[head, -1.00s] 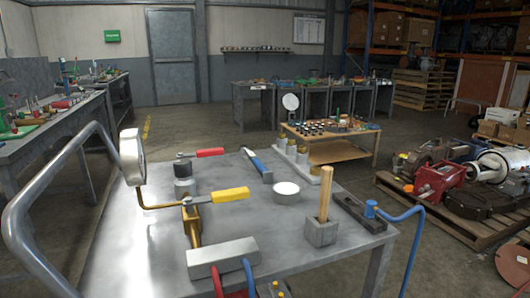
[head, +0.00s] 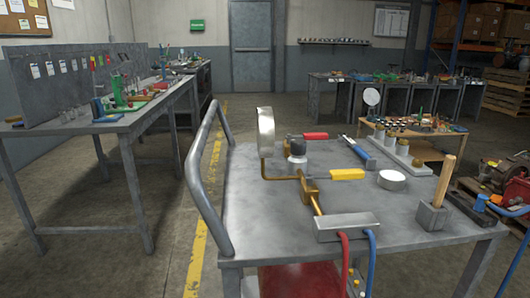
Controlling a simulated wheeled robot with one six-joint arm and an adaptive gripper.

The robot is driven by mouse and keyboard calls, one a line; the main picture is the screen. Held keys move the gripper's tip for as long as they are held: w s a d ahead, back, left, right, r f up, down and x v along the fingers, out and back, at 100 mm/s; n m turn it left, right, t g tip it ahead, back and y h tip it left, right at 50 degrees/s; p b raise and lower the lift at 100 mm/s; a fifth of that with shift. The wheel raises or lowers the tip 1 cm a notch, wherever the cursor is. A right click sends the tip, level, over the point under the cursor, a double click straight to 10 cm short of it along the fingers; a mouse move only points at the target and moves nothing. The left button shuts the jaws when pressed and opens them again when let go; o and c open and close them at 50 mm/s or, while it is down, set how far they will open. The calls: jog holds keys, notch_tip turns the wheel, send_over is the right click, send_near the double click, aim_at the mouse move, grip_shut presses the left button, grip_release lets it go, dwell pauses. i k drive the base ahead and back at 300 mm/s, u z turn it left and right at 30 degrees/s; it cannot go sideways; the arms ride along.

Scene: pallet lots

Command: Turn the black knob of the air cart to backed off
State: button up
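The air cart (head: 255,222) is a grey metal cart at the right of centre in the head view, with a bent tube handle on its left. The black knob (head: 297,147) stands upright near the cart's far edge, on a lighter round body. A round gauge (head: 266,132), seen nearly edge-on, stands just left of it. A red-handled lever (head: 315,136) is behind it, and a yellow-handled lever (head: 347,174) on brass pipe is in front and right. I cannot read the knob's turned position. My gripper is not in view.
A grey block (head: 347,226) with red and blue hoses sits at the cart's near edge. A white round tin (head: 392,180) and a wooden handle in a block (head: 433,217) stand on the right. A long workbench (head: 120,124) is at left, with free floor between.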

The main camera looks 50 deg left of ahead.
aim_at(298, 147)
jog(key=k, duration=0.4)
jog(key=u, duration=0.75)
